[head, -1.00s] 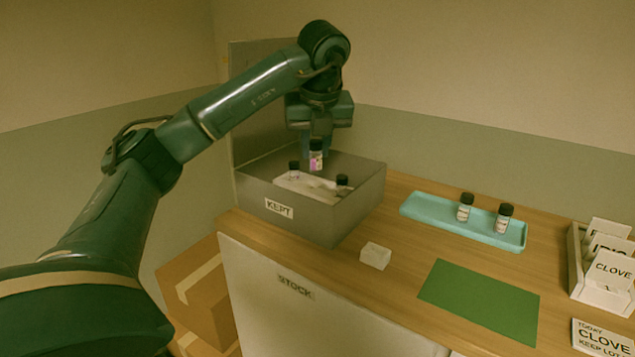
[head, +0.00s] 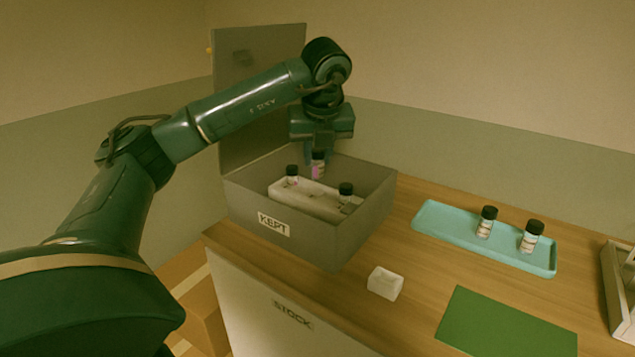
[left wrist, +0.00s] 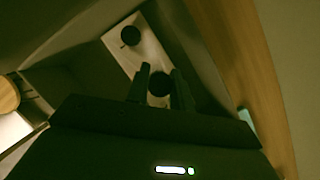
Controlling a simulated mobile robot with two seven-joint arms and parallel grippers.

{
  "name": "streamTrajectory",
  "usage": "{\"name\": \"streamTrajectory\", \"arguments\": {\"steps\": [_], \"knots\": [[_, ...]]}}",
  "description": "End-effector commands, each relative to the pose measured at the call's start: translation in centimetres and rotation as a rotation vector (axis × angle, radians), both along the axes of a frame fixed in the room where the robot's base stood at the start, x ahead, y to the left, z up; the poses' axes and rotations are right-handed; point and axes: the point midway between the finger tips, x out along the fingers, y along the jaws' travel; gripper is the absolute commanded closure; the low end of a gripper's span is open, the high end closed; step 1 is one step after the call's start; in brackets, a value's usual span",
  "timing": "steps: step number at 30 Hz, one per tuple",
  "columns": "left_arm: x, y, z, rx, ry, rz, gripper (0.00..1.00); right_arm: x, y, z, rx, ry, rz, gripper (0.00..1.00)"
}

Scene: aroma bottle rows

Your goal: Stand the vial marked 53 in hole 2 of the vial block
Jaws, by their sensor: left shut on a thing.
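My left gripper (head: 317,160) is shut on a black-capped vial (head: 318,171) with a pinkish label, held upright inside the open grey box marked KEPT. Its number cannot be read. The white vial block (head: 319,203) lies in that box, under and in front of the held vial. One black-capped vial (head: 292,176) stands at the block's left end and another (head: 345,194) at its right end. The block's holes and their numbers cannot be made out, nor whether the held vial touches the block. The left wrist view shows the gripper's fingers (left wrist: 156,88) over the pale block (left wrist: 150,48). My right gripper is not in view.
The box (head: 350,238) has high walls and a raised lid (head: 250,90) behind. A turquoise tray (head: 455,237) with two vials stands right of it. A small white block (head: 385,283), a green mat (head: 505,325) and a rack (head: 622,290) are also on the wooden table.

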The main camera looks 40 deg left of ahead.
Motion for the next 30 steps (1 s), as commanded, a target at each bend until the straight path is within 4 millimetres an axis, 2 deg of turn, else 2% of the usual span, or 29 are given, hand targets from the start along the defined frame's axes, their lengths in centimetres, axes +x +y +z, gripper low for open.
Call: {"name": "streamTrajectory", "arguments": {"steps": [11,23,24,30], "knots": [[-0.1,0.0,-5.0,0.000,0.001,0.000,0.98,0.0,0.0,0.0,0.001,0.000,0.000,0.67],[0.0,0.0,-5.8,-0.001,-0.001,0.000,0.98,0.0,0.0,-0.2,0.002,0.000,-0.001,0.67],[0.0,0.0,-5.8,-0.001,-0.001,0.000,0.76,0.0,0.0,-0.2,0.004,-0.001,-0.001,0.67],[0.0,0.0,-5.7,0.000,0.000,0.000,0.60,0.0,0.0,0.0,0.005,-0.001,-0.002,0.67]]}}
